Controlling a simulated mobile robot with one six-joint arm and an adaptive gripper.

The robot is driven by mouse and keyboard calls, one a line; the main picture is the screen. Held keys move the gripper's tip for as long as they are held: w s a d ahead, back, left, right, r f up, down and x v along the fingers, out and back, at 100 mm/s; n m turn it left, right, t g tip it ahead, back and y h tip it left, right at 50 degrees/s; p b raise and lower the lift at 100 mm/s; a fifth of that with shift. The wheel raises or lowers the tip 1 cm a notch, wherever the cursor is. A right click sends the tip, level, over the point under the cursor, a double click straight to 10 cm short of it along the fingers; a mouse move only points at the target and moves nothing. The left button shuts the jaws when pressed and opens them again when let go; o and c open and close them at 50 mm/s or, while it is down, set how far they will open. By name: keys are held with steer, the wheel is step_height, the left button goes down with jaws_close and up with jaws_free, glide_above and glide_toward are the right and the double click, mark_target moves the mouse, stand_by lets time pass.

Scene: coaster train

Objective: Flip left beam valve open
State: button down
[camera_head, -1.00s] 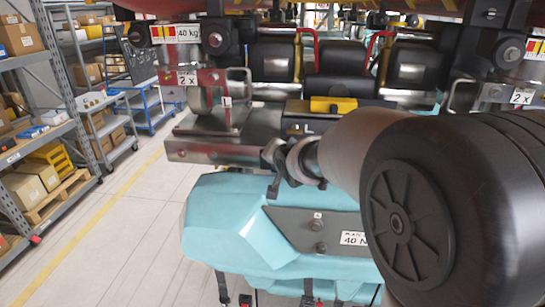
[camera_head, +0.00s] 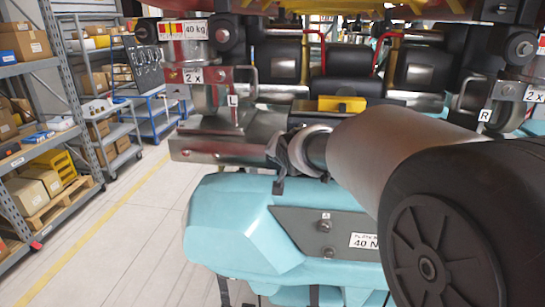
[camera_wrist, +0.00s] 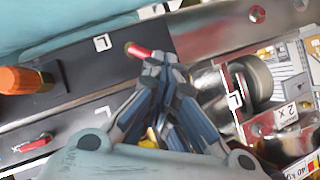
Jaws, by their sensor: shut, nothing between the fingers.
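In the wrist view, my gripper (camera_wrist: 160,66) is shut and empty. Its fingertips are right beside a small red-tipped handle (camera_wrist: 138,50), which lies near a white L label (camera_wrist: 102,43) on a dark strip. This handle looks like the left beam valve. Whether the fingertips touch it I cannot tell, and its base is hidden behind them. A second red handle (camera_wrist: 35,143) lies farther off at the lower left. In the head view, my arm reaches to the left beam end (camera_head: 205,150), and the valve cannot be made out there.
An orange knob (camera_wrist: 20,80) stands at the left of the wrist view. Another L tag (camera_wrist: 236,99) hangs by a metal loop at right. The turquoise cover (camera_head: 225,230) lies below the beam. Shelving (camera_head: 40,120) stands at the far left, with clear floor between.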

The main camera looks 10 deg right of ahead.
steer(key=shift+w+a+f+n+g+h+b, duration=0.1)
steer(key=shift+a+f+n+g+h+b, duration=0.35)
steer(key=shift+b, duration=3.25)
steer(key=shift+w+a+f+n+g+h+b, duration=0.1)
steer(key=shift+a+f+n+g+h+b, duration=0.15)
steer(key=shift+n+h+b, duration=0.45)
steer(key=shift+w+a+n+g+h+b, duration=0.1)
steer(key=shift+a+n+h+b, duration=0.2)
steer(key=shift+b, duration=0.7)
steer(key=shift+r, duration=0.2)
steer(key=shift+r+p, duration=0.6)
steer(key=shift+r, duration=0.1)
